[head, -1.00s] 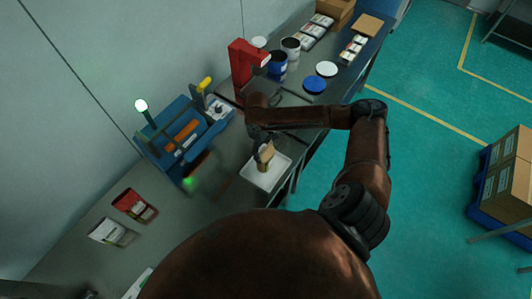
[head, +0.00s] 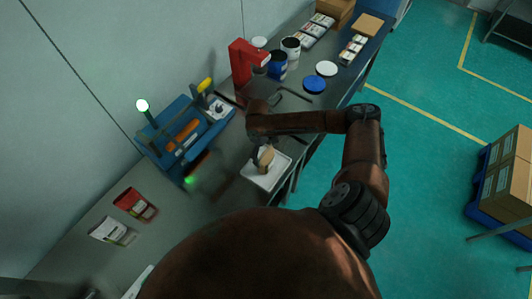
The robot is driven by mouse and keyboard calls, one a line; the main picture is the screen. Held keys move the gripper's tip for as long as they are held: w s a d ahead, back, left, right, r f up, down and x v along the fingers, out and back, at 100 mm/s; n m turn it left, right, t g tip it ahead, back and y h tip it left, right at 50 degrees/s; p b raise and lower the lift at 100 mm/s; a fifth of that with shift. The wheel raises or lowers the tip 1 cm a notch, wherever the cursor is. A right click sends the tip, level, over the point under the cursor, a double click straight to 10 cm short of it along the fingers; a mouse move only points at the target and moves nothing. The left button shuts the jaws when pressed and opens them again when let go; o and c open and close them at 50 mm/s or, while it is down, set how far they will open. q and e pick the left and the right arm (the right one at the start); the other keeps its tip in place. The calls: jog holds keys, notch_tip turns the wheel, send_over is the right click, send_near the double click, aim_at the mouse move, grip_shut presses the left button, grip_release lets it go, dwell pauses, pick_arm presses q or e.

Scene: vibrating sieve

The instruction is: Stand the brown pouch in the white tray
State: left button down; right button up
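The brown pouch (head: 267,158) is upright, slightly tilted, in the white tray (head: 279,173) on the bench. My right gripper (head: 257,156) comes down over the tray. Its dark fingers are at the pouch's left side and overlap its edge. The fingers are small and dark, so I cannot tell whether they still grip the pouch. The pouch's lower part is partly hidden. A dark blurred shape at the bottom left edge may be my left gripper (head: 92,292); its fingers cannot be made out.
A blue machine (head: 180,140) with a green lamp stands left of the tray. A red device (head: 245,65), tubs and a blue lid (head: 314,84) stand farther back. A red pouch (head: 135,204) and a white pouch (head: 112,231) lie at the left.

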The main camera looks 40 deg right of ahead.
notch_tip(320, 180, up, 12)
jog(key=w+b, duration=0.1)
jog(key=shift+w+a+r+b, duration=0.15)
jog(key=shift+w+a+b, duration=0.1)
jog(key=shift+w+b, duration=0.1)
jog(key=shift+c, duration=0.3)
dwell(2.3)
